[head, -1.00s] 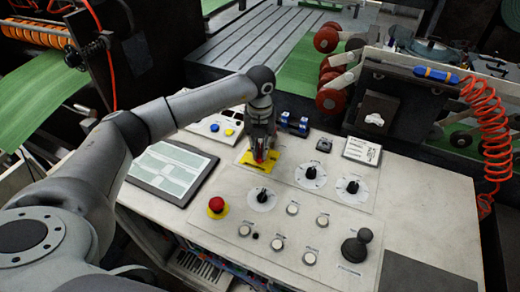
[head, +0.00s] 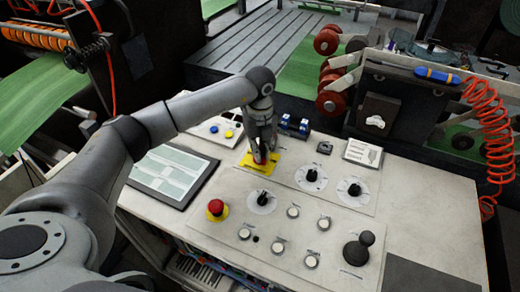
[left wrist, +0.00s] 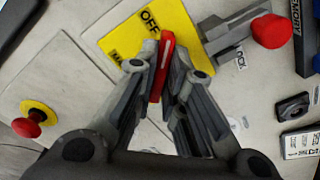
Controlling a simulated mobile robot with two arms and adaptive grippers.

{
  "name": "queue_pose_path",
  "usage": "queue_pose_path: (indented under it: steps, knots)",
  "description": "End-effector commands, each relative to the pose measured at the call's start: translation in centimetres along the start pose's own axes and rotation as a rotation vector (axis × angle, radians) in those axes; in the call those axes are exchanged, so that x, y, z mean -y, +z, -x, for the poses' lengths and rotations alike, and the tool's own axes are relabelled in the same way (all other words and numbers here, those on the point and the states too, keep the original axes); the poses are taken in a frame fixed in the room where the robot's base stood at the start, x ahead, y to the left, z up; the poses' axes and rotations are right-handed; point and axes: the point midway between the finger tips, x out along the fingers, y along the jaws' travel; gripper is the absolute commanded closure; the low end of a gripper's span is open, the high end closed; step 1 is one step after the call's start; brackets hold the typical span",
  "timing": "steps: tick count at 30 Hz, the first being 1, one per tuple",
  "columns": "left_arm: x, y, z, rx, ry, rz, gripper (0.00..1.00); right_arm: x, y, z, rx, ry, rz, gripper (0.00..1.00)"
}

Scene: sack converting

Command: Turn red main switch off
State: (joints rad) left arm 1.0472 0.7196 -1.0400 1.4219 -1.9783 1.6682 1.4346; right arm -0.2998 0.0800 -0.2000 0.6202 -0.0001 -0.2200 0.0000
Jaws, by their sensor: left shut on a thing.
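The red switch handle (head: 261,158) stands on a yellow plate (head: 257,168) on the control panel. My left gripper (head: 262,151) reaches down over it from above. In the left wrist view, the left gripper's fingers (left wrist: 161,80) are shut on the red handle (left wrist: 162,60), one on each side. The yellow plate (left wrist: 182,30) carries the word OFF, close to the handle's far end. More lettering on the plate is partly cut off or hidden. My right gripper is not in view.
A red emergency button (head: 215,207) on a yellow ring sits in front of the plate. Black rotary knobs (head: 311,175), white buttons and a black joystick (head: 357,248) lie to the right. A screen (head: 170,173) lies left, under my arm. Blue parts (head: 293,125) stand just behind.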

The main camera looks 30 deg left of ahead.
Motion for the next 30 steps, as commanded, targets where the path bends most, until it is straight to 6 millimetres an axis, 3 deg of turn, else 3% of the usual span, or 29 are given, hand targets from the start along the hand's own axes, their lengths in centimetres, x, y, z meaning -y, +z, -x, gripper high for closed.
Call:
queue_pose_path:
  steps: [6,7,12,23,30]
  knots:
    - [0.1,0.1,0.2,0.003,-0.004,0.005,1.0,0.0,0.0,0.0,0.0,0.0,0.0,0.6]
    - [0.1,0.1,0.2,0.003,-0.004,0.005,0.88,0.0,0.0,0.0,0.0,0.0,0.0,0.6]
    - [0.0,0.1,0.1,0.002,-0.003,0.003,0.68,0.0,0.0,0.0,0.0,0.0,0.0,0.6]
    - [0.0,0.1,0.4,0.001,-0.001,0.001,0.68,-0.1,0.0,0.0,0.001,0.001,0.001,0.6]
    - [0.1,0.1,4.3,0.004,-0.005,0.002,0.68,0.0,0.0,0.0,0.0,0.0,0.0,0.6]
